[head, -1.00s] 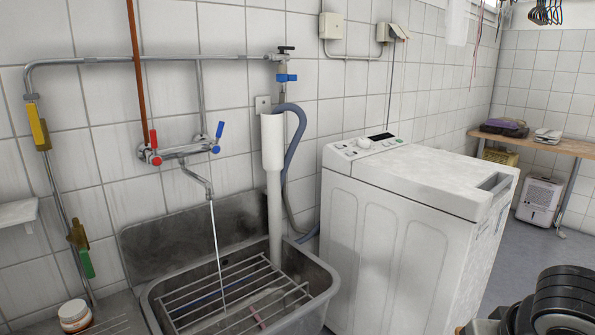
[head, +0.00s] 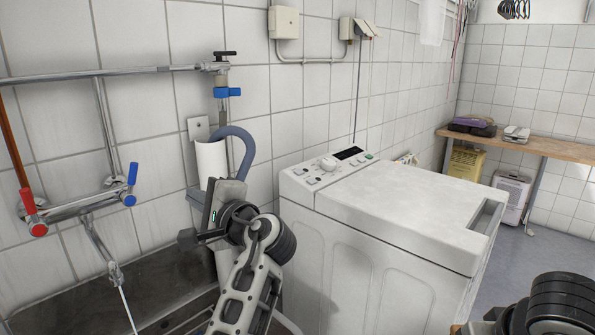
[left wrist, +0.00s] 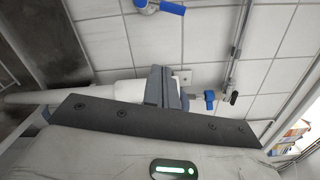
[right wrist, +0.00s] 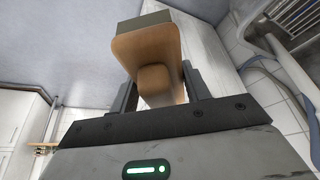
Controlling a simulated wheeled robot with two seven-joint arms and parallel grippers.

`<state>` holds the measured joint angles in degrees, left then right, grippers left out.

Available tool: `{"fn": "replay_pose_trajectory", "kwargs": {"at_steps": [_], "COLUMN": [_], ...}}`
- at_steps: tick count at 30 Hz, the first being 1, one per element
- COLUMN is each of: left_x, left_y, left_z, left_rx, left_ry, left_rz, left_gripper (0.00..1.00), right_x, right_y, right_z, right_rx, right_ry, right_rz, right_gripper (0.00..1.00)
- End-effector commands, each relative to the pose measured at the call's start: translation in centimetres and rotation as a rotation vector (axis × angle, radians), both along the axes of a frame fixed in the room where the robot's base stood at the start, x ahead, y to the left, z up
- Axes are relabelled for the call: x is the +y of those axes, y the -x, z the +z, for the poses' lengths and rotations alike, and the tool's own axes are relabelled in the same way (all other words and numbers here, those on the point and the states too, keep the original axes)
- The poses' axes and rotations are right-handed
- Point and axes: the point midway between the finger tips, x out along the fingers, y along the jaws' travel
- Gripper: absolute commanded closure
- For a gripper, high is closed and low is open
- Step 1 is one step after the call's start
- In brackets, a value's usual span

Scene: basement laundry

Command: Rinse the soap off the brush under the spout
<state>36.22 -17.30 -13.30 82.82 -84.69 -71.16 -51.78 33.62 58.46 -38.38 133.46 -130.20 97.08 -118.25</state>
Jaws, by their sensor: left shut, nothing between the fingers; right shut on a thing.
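The spout (head: 102,245) hangs from the wall tap with red and blue handles, and a thin stream of water (head: 128,310) runs down from it at the lower left. The brush (right wrist: 145,48), with a wooden body, shows only in the right wrist view. My right gripper (right wrist: 155,88) is shut on it, away from the stream. The brush's far end looks grey-green; any soap cannot be made out. My left gripper (head: 218,198) is shut and empty, in front of the white standpipe (head: 211,160) and right of the spout. It also shows in the left wrist view (left wrist: 163,78).
The sink's dark metal back panel (head: 100,285) is at the lower left; most of the basin is out of view. The white washing machine (head: 390,205) stands close on the right. A blue-grey hose (head: 245,140) loops from the standpipe. A wooden bench (head: 550,146) is far right.

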Motion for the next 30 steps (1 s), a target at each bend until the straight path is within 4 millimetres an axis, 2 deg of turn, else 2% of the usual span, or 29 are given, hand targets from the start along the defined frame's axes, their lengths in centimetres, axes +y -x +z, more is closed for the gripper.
{"fn": "replay_pose_trajectory", "kwargs": {"at_steps": [5,20,30], "left_x": [0.8,7.9,10.6], "left_y": [-0.5,-6.2,-4.1], "left_z": [0.7,0.9,1.9], "left_rx": [0.003,0.001,0.001], "left_ry": [-0.019,-0.017,-0.014], "left_rz": [0.016,0.015,0.012], "left_gripper": [1.0,1.0,1.0], "right_x": [-0.1,-0.1,-0.1], "right_y": [0.0,0.0,0.0], "right_z": [0.2,0.8,2.0], "right_rx": [-0.001,-0.001,-0.001], "right_ry": [0.001,0.001,0.001], "right_rz": [-0.001,-0.001,-0.001], "right_gripper": [0.78,0.78,0.78]}}
